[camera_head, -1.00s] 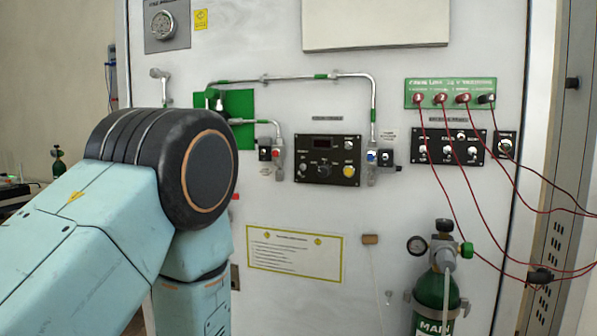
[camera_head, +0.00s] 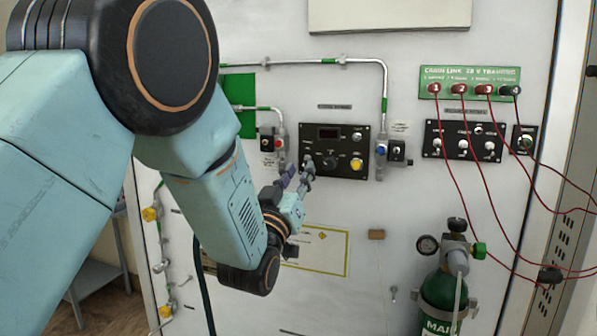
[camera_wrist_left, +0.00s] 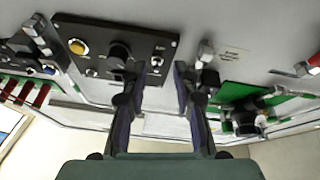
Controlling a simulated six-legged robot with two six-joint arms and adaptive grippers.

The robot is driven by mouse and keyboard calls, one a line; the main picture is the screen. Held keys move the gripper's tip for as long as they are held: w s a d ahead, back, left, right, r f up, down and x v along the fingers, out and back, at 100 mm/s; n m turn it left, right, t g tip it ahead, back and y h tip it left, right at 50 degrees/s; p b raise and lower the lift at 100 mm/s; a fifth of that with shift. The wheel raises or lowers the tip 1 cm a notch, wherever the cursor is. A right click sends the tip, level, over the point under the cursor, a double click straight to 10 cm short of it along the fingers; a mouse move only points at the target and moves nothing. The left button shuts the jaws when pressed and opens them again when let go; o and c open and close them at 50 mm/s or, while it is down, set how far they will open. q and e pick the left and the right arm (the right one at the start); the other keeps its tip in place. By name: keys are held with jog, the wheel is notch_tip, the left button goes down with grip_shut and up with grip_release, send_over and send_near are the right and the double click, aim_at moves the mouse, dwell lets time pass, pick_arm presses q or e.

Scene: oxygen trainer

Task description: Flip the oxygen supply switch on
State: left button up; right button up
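A black control panel (camera_head: 343,144) with a dark display, a round knob (camera_head: 329,162), a yellow button (camera_head: 356,165) and small toggles is mounted on the white wall. I cannot read its labels, so which toggle is the oxygen supply switch is unclear. My left gripper (camera_head: 298,176) is at the panel's lower left; contact cannot be judged. In the left wrist view the panel (camera_wrist_left: 139,46) appears inverted. There my left gripper (camera_wrist_left: 157,80) is open and empty, its fingers spread, with a small toggle (camera_wrist_left: 157,61) between them. The right gripper is out of view.
A green oxygen cylinder (camera_head: 442,294) with gauge stands at lower right. Red cables hang from a green strip (camera_head: 470,76) above another black switch panel (camera_head: 479,140). Metal pipes (camera_head: 300,62) run around the control panel. A yellow-bordered placard (camera_head: 325,262) is below it.

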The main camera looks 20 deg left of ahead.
pick_arm(q)
jog(key=shift+w+d+r, duration=0.15)
jog(key=shift+w+r, duration=0.05)
jog(key=shift+w, duration=0.05)
jog(key=shift+d+r, duration=0.2)
jog(key=shift+d, duration=0.05)
jog(key=shift+a+f, duration=0.1)
jog(key=shift+a, duration=0.1)
jog(key=shift+w+a, duration=0.1)
jog(key=shift+c, duration=0.9)
grip_shut()
